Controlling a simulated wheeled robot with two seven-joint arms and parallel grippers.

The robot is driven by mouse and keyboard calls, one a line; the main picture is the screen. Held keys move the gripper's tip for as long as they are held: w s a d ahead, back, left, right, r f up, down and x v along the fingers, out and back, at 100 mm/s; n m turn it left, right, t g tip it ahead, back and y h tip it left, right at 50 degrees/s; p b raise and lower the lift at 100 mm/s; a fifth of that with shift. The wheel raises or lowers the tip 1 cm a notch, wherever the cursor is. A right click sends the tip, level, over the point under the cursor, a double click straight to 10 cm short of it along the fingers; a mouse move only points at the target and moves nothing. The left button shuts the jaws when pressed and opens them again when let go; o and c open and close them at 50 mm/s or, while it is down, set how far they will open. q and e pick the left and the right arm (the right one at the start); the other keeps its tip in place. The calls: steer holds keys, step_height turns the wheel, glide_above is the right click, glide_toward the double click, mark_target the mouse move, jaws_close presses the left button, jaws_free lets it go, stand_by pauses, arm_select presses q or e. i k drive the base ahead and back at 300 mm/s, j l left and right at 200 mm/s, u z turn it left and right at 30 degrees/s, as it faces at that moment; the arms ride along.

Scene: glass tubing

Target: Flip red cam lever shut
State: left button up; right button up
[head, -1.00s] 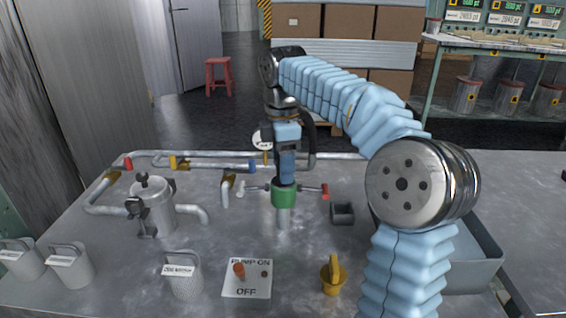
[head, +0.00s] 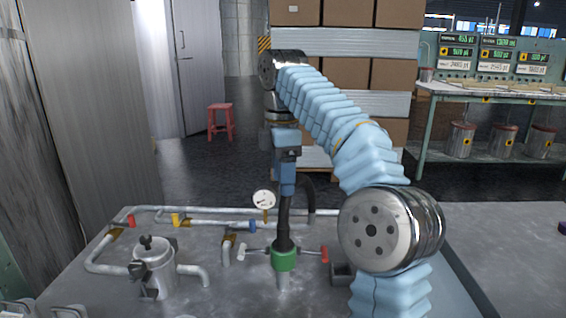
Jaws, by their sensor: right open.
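A green coupling collar (head: 284,259) sits on an upright pipe stub on the bench. A lever with a red end (head: 324,254) sticks out roughly level from its right side. A lever with a white end (head: 242,252) sticks out to its left. A black hose (head: 284,228) rises from the collar toward my right gripper (head: 287,192), which points down above the coupling, clear of the red lever. Its jaws are open; its fingertips are hard to make out against the hose. My left gripper is out of view.
A gauge (head: 264,200) stands behind the coupling. Pipes with red (head: 131,221), yellow (head: 175,220) and blue (head: 252,226) handles run left. A metal pot (head: 153,265) stands front left, and a small dark box (head: 341,273) sits near the red lever.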

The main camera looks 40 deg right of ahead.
mark_target(324, 253)
steer(key=k, duration=1.5)
